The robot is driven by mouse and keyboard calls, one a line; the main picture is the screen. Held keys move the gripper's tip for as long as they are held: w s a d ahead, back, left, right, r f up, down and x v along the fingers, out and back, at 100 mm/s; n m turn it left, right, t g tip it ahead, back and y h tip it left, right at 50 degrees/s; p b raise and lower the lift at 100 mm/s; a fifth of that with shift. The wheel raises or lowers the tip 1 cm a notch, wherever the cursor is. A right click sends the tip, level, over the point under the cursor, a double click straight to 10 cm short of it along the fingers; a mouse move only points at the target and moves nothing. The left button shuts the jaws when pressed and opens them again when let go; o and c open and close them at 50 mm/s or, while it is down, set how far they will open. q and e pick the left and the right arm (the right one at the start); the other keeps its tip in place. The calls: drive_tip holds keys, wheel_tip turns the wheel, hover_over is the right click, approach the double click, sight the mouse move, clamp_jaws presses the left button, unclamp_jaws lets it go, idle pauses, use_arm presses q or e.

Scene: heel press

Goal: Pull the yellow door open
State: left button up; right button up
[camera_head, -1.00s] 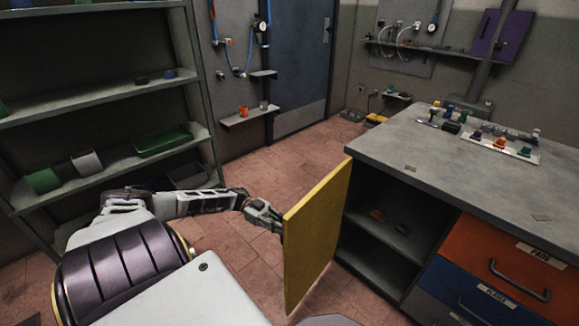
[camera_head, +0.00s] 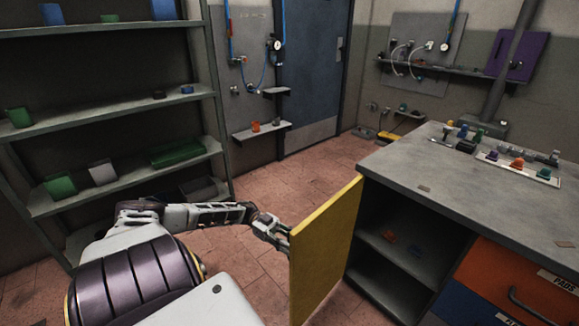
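The yellow door (camera_head: 325,255) stands swung out from the front left corner of the grey workbench (camera_head: 440,180), and the open compartment (camera_head: 405,240) behind it shows. My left gripper (camera_head: 284,240) is at the door's left side, its fingers reaching the outer edge. The fingertips are partly hidden by the door panel, so I cannot tell whether they are open or shut on it. My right gripper is not in view.
Small items lie on the compartment's shelf. An orange drawer (camera_head: 520,285) is right of it. A metal shelf rack (camera_head: 110,110) stands at the left. The tiled floor (camera_head: 320,160) between rack and workbench is clear.

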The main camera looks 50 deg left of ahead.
use_arm(q)
drive_tip(key=s+a, duration=0.2)
drive_tip(key=a, duration=0.9)
drive_tip(key=shift+a, duration=0.4)
idle(0.4)
drive_tip(key=shift+s, duration=0.1)
idle(0.4)
drive_tip(key=shift+s, duration=0.1)
